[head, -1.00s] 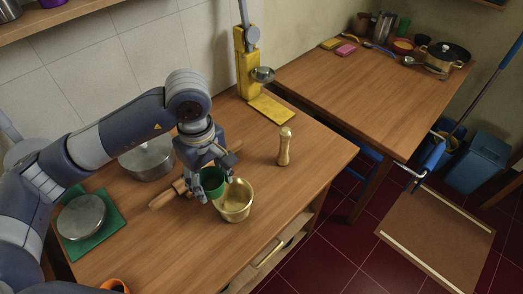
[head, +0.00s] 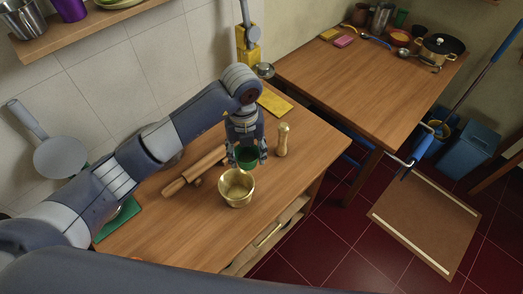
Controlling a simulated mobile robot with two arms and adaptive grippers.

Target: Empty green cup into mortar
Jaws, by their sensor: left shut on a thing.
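The green cup (head: 246,158) is held by my left gripper (head: 245,152), which is shut on it with its fingers on either side. The cup is just behind and slightly right of the brass-coloured mortar (head: 236,190) in the picture. The mortar stands upright on the wooden table with its mouth open upward. I cannot tell whether the cup touches the mortar or the table, or what it contains. My right gripper is out of view.
A rolling pin (head: 196,171) lies left of the mortar. A pale pestle-like piece (head: 282,140) stands to its right. The table's front right is clear. A second table (head: 361,83) stands beyond a gap.

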